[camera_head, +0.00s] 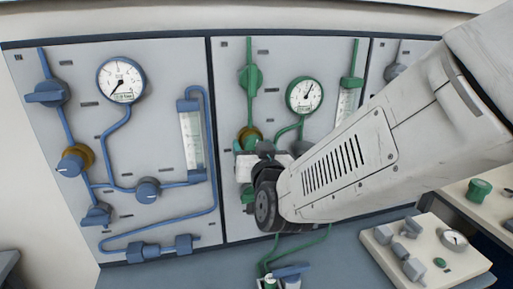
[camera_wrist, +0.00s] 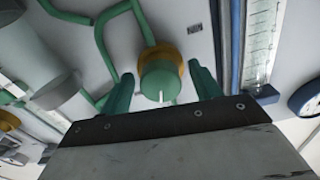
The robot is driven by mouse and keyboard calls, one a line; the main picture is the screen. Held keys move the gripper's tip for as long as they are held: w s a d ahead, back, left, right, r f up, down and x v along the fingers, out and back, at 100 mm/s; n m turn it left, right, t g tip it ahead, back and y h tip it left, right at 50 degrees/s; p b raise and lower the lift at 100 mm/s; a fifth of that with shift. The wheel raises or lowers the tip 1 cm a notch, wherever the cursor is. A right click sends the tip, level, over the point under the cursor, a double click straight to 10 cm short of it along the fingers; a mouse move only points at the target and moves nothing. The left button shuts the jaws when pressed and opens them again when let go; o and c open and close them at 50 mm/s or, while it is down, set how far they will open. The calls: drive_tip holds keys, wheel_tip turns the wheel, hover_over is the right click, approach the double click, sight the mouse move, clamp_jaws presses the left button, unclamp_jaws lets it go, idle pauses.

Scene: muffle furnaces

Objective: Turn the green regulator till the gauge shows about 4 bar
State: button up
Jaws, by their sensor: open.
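The green regulator (camera_wrist: 160,78) is a round knob with a brass collar and a white mark on its lower edge in the wrist view. In the head view the regulator (camera_head: 248,133) is partly hidden behind my wrist. My gripper (camera_wrist: 161,71) is open. Its two green fingers stand either side of the knob, with visible gaps in the picture; I cannot tell their depth against it. The green-rimmed gauge (camera_head: 304,95) is up and right of the regulator in the head view. Its needle points up and slightly right; the numbers are too small to read.
A blue line with its own gauge (camera_head: 121,80) and brass-collared regulator (camera_head: 75,160) fills the left panel. A green valve (camera_head: 250,79) is above the green regulator. Green pipes run close around my fingers. A bench box (camera_head: 427,252) with knobs stands at lower right.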

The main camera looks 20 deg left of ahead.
drive_tip(key=shift+c, duration=0.3)
drive_tip(key=c, duration=0.9)
drive_tip(key=shift+m, duration=1.2)
drive_tip(key=o, duration=1)
drive_tip(key=shift+c, duration=0.2)
drive_tip(key=v, duration=0.7)
drive_tip(key=shift+s+d, duration=0.2)
drive_tip(key=shift+s, duration=0.15)
